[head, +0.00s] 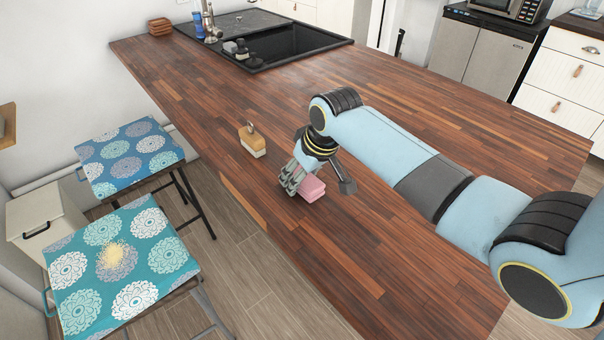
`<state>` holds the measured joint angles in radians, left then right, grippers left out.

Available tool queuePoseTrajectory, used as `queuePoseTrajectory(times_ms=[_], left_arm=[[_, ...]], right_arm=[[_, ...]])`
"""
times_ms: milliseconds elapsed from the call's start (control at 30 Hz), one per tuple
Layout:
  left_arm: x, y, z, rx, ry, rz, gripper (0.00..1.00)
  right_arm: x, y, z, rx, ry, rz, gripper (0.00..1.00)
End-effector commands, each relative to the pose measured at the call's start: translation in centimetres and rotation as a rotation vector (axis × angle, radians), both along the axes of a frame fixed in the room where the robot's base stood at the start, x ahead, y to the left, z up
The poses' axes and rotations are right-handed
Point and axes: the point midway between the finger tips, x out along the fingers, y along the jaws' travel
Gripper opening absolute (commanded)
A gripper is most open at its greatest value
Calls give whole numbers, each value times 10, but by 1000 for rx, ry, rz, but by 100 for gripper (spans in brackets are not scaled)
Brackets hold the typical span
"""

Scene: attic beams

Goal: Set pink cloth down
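The pink cloth (313,189), a small folded block, sits on the wooden counter (400,255) near its front edge. My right gripper (320,186) reaches down over it from the right. Its fingers are spread: one is close against the cloth's left side, and the other stands apart from it on the right, with a gap between. Part of the cloth's left side is hidden behind the finger. My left gripper is out of view.
A tan and white block with a metal ring (252,141) stands left of the gripper. Two patterned stools (130,155) stand left of the counter, the nearer bearing a fuzzy yellow thing (116,256). The counter's front right is clear.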

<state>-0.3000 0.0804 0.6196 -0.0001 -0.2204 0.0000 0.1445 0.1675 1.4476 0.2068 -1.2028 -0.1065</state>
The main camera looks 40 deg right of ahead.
Motion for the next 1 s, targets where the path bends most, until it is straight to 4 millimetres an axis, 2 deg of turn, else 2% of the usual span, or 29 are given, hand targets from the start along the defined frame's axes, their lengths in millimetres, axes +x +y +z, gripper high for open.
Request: queuePoseTrajectory(times_ms=[300, 433, 567, 800, 1000], left_arm=[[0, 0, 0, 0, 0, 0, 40], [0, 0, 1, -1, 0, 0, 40], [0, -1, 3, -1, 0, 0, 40], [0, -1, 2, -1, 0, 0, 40], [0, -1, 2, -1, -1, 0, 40]], right_arm=[[0, 0, 1, 0, 0, 0, 65], [-2, 0, 9, -1, -3, 0, 65], [-11, -2, 31, -2, -4, 0, 65], [-31, -3, 81, -2, -4, 0, 65], [-43, -4, 107, -1, -2, 0, 65]])
